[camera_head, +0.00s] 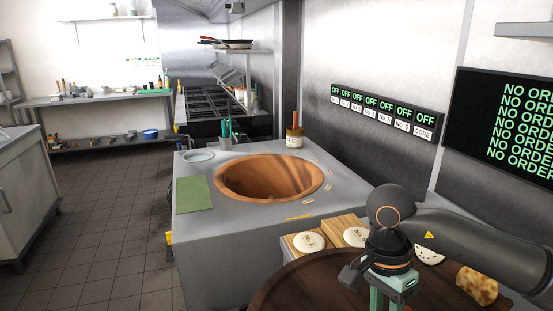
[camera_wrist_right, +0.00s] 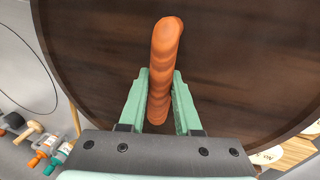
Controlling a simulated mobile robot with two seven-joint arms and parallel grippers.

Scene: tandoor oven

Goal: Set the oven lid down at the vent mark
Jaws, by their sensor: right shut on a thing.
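The oven lid (camera_head: 310,289) is a dark brown wooden disc at the bottom of the head view, held in front of the oven's near side. It fills much of the right wrist view (camera_wrist_right: 90,50), with an orange-brown handle (camera_wrist_right: 165,50) rising from it. My right gripper (camera_head: 390,298) is shut on this handle, with one green finger on each side (camera_wrist_right: 160,85). The oven mouth (camera_head: 268,177) is a round, uncovered clay opening in the grey counter (camera_head: 200,240). An orange strip (camera_head: 300,217) and small pale labels (camera_head: 308,201) lie by the mouth; I cannot tell which is the vent mark. My left gripper is out of view.
Dough rounds (camera_head: 309,241) sit on wooden boards between lid and oven. A flatbread (camera_head: 477,285) lies at the right. A green mat (camera_head: 193,194), a bowl (camera_head: 198,156) and a jar (camera_head: 294,138) stand around the mouth. The floor at the left is clear.

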